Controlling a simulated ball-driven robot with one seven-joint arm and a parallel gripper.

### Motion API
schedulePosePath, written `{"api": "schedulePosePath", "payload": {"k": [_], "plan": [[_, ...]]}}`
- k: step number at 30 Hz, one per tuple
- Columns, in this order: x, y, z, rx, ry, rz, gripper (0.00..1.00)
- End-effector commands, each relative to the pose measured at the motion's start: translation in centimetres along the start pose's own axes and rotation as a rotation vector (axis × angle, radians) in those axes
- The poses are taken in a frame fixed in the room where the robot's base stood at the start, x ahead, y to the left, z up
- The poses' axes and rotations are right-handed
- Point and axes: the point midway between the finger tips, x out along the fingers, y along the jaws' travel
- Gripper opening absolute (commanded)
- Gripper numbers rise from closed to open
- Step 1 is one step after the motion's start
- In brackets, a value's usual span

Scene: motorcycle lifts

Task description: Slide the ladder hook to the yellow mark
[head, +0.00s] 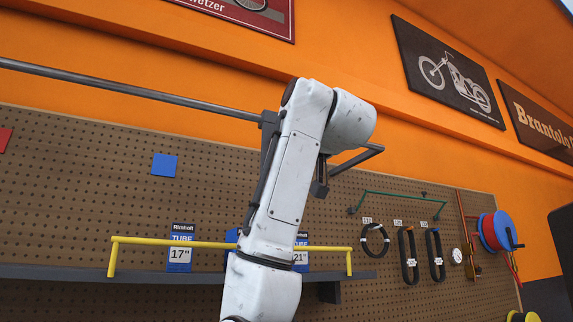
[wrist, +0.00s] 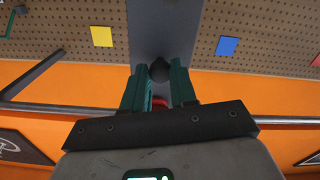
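The ladder hook (head: 268,118) is a dark grey piece on the steel rail; my arm covers most of it in the head view. In the wrist view, which looks upside down, its broad grey plate (wrist: 165,30) runs away from the rail and carries a dark round knob (wrist: 160,70). My gripper (wrist: 159,78) has its two teal fingers close on either side of this knob and looks shut on it. The yellow mark (wrist: 101,36) is a square on the pegboard, left of the plate in the wrist view. It is hidden in the head view, as is my gripper.
The steel rail (head: 130,90) crosses the wall, with an end bracket (head: 358,160) at right. A blue square (head: 164,165) and a red square (head: 4,139) are on the pegboard (head: 90,190). Below is a shelf (head: 60,272) with a yellow bar (head: 190,243).

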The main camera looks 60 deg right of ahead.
Motion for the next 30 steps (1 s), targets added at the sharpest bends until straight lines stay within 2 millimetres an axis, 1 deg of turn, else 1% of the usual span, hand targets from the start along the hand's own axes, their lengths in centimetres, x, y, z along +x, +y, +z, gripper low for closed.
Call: {"api": "schedulePosePath", "payload": {"k": [1,6,8,14,17,20,30], "plan": [[0.0,0.0,-0.1,-0.001,0.002,0.000,0.31],[0.0,0.0,-0.1,-0.001,0.001,0.000,0.48],[0.0,0.0,-0.1,0.000,0.001,0.000,0.52],[0.0,0.0,0.0,0.000,0.001,0.000,0.52],[-0.4,0.0,0.0,0.000,0.001,0.000,0.52],[-1.5,0.0,0.1,0.000,0.005,0.001,0.52],[-7.9,-0.1,0.2,0.000,0.005,0.002,0.52]]}}
